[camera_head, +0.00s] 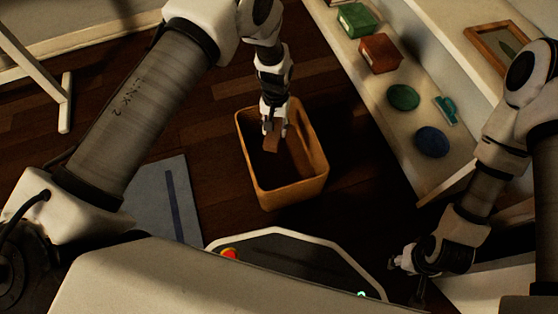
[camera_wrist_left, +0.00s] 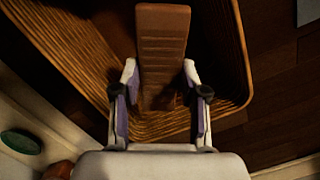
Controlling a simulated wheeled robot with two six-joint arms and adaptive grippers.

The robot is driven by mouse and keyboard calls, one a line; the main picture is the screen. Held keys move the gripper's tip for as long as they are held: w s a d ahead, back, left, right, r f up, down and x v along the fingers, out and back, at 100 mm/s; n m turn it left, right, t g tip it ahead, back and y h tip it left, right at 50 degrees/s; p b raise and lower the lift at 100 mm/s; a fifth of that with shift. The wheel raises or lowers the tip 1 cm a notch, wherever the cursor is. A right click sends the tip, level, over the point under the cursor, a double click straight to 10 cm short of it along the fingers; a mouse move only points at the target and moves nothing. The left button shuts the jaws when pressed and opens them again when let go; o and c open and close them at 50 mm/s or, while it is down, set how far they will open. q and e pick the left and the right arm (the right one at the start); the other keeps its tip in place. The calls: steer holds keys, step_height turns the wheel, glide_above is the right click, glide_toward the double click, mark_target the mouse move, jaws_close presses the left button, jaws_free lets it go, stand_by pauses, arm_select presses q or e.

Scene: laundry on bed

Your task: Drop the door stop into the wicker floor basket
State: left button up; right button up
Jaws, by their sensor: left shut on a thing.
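The wicker floor basket (camera_head: 256,165) stands on the dark wood floor in the middle of the head view, open at the top. My left gripper (camera_head: 273,133) is over the basket's opening and points down. It is shut on the door stop (camera_head: 271,144), a brown wedge-like block. In the left wrist view the door stop (camera_wrist_left: 162,50) shows ridges across its face and sits between the two fingers, with the basket's woven wall (camera_wrist_left: 70,45) around and below it. My right gripper (camera_head: 408,270) is at the lower right, away from the basket; its finger opening is unclear.
A pale shelf (camera_head: 415,150) along the right holds a green box (camera_head: 357,20), a red box (camera_head: 380,53), a green round thing (camera_head: 403,97), a blue round thing (camera_head: 431,141) and a teal clip (camera_head: 446,110). A blue-grey mat (camera_head: 155,205) lies left of the basket.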

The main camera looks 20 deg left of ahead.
arm_select(q)
steer(key=shift+f, duration=0.7)
steer(key=shift+w+r, duration=0.1)
steer(key=shift+w, duration=0.15)
steer(key=o, duration=1.2)
steer(key=shift+o, duration=0.2)
arm_select(e)
steer(key=shift+w+d+f, duration=0.15)
steer(key=shift+w+f, duration=0.3)
steer(key=shift+f, duration=0.2)
arm_select(q)
steer(key=shift+r, duration=0.3)
step_height(320, 180, up, 11)
steer(key=w, duration=0.2)
steer(key=shift+r, duration=0.2)
arm_select(e)
steer(key=shift+s+r, duration=0.2)
